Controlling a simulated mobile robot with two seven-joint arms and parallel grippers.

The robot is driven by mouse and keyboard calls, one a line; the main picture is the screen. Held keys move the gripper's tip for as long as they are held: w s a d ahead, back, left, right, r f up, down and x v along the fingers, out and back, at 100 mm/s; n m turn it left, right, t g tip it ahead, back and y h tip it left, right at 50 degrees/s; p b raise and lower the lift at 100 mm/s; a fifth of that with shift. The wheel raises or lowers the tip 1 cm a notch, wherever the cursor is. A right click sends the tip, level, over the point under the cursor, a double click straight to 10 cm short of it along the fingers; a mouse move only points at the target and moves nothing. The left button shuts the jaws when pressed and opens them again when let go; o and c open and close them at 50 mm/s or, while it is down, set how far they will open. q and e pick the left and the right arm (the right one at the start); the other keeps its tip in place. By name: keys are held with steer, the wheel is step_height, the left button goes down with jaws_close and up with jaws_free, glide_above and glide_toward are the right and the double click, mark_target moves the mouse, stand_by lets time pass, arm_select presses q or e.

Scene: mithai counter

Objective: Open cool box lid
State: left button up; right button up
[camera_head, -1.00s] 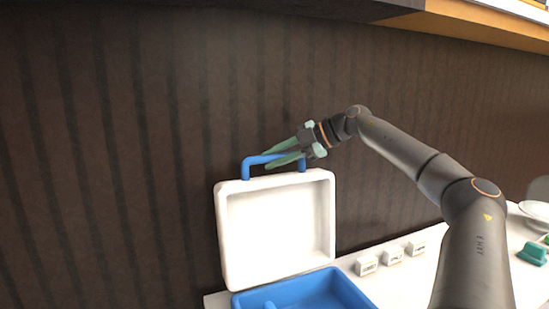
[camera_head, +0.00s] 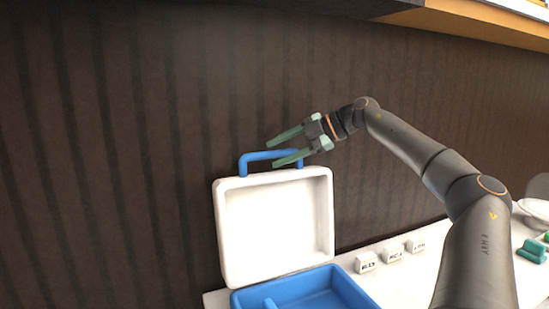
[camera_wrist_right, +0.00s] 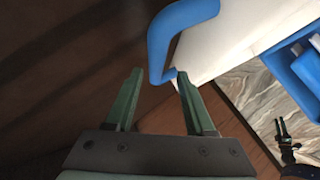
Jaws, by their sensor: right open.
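The cool box lid (camera_head: 275,228) stands upright, swung open above the blue cool box (camera_head: 345,285), whose inside shows at the bottom of the head view. The lid's blue handle (camera_head: 262,156) is on its top edge and also shows in the right wrist view (camera_wrist_right: 160,45). My right gripper (camera_head: 272,152) is open at the handle, with its green fingers spread and nothing held. In the right wrist view the handle lies just beyond the fingertips (camera_wrist_right: 160,72), not clamped between them.
Several small white labelled blocks (camera_head: 392,254) stand on the white counter (camera_head: 425,272) right of the box. A teal object (camera_head: 531,252) and a white dish (camera_head: 537,208) are farther right. A dark ribbed wall (camera_head: 120,150) rises close behind the lid.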

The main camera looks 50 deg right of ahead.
steer(key=v, duration=1)
steer(key=shift+s+b, duration=0.35)
steer(key=shift+b, duration=0.1)
